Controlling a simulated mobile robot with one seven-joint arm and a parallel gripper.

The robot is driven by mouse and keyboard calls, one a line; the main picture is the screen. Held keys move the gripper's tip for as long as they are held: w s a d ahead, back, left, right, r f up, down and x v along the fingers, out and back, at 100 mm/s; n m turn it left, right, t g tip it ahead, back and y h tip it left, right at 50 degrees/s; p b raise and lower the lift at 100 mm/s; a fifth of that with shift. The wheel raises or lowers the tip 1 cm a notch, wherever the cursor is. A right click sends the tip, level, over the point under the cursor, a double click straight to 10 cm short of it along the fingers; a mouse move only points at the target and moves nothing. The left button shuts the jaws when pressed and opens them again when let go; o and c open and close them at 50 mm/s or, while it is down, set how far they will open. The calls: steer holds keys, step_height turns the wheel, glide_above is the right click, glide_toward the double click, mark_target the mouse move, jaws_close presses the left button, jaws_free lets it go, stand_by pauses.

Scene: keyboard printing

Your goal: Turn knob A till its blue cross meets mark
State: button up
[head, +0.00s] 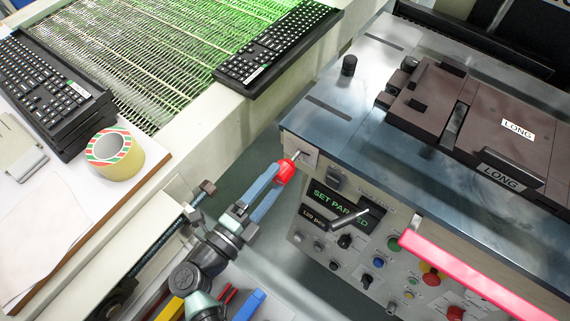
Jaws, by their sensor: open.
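My gripper (272,188) comes up from the lower left, its two long blue fingers pointing up and right. It is open, with its fingertips right at a red rounded knob (285,171) at the machine's left corner. The tips overlap the knob in this view, and I cannot tell whether they touch it. A short metal shaft (297,155) runs from the knob to a pale plate on the machine. No letter A, blue cross or mark can be made out, so I cannot confirm that this is knob A.
The control panel (312,243) below right has a "SET PARKED" display (338,207), several buttons and knobs, and a protruding metal lever (357,217). A pink-red bar (470,275) crosses the lower right. A conveyor edge (222,117) lies left, with a tape roll (113,157) beyond.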

steer(key=v, duration=0.6)
steer(key=shift+s, duration=0.25)
steer(key=shift+a, duration=0.15)
